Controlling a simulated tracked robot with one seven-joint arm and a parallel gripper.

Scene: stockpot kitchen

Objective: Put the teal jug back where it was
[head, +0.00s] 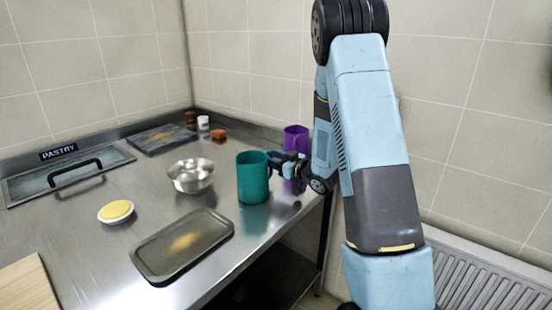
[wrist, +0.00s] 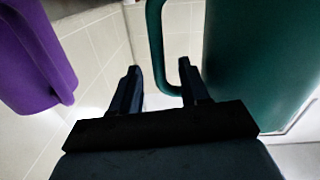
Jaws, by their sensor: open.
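The teal jug (head: 253,180) stands upright on the steel counter near its right edge. In the wrist view the teal jug (wrist: 260,60) fills the right side, with its handle (wrist: 156,50) toward my gripper (wrist: 159,66). My gripper is open. In the wrist view one finger is left of the handle's upright bar and the other appears in the gap between handle and body. I cannot tell whether either touches it. In the head view my gripper (head: 279,163) is at the jug's right side, partly hiding the handle.
A purple jug (head: 296,138) stands close behind my gripper; it also shows in the wrist view (wrist: 35,60). A steel bowl (head: 191,175), a dark tray (head: 183,246) and a white dish with yellow contents (head: 117,211) are left of the teal jug. Small jars (head: 204,124) stand at the back.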

